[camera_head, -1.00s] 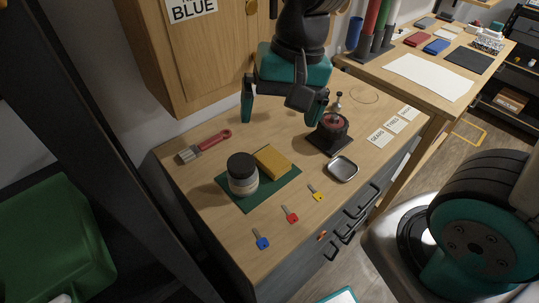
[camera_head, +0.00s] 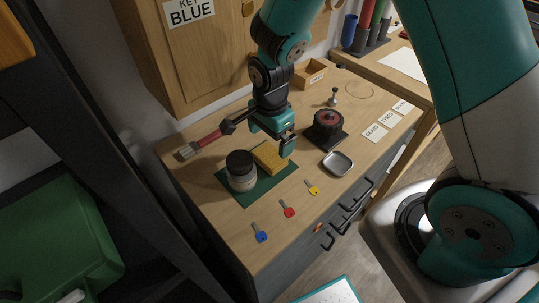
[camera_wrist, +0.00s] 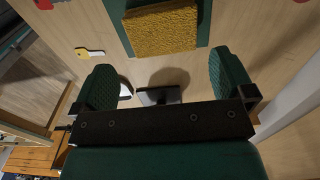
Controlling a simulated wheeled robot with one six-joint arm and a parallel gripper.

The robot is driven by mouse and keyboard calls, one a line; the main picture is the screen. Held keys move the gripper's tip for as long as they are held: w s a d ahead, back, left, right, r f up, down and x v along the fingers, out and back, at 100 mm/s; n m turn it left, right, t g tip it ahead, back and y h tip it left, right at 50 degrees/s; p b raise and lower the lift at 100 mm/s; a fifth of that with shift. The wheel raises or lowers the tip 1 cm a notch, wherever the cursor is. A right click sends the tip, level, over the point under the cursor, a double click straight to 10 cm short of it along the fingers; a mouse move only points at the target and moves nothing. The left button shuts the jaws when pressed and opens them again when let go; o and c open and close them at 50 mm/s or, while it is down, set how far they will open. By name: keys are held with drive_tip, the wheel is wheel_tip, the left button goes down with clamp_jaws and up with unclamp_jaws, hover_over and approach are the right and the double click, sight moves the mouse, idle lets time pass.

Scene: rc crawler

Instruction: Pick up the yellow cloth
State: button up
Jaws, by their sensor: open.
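The yellow cloth (camera_head: 268,157) is a folded, thick rectangular pad lying on a dark green mat (camera_head: 252,195), beside a dark-lidded jar (camera_head: 241,170). It shows at the top of the wrist view (camera_wrist: 162,30), with its textured surface facing me. My gripper (camera_head: 284,143) is over the bench near the cloth's far right end and partly overlaps it in the head view. In the wrist view my gripper (camera_wrist: 166,80) is open, its two green fingers wide apart and nothing between them. The cloth lies beyond the fingertips, apart from them.
A red-handled brush (camera_head: 205,143) lies left of my gripper. A round dark device (camera_head: 327,124) and a metal tray (camera_head: 338,163) are to its right. Blue (camera_head: 261,232), red (camera_head: 287,209) and yellow (camera_head: 312,187) keys lie along the front. A cabinet (camera_head: 180,70) stands behind.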

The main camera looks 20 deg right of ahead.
sight(269, 155)
drive_tip(key=shift+w+a+f+p, duration=0.1)
drive_tip(key=shift+f+p, duration=0.7)
drive_tip(key=shift+f, duration=2.75)
drive_tip(key=c, duration=0.6)
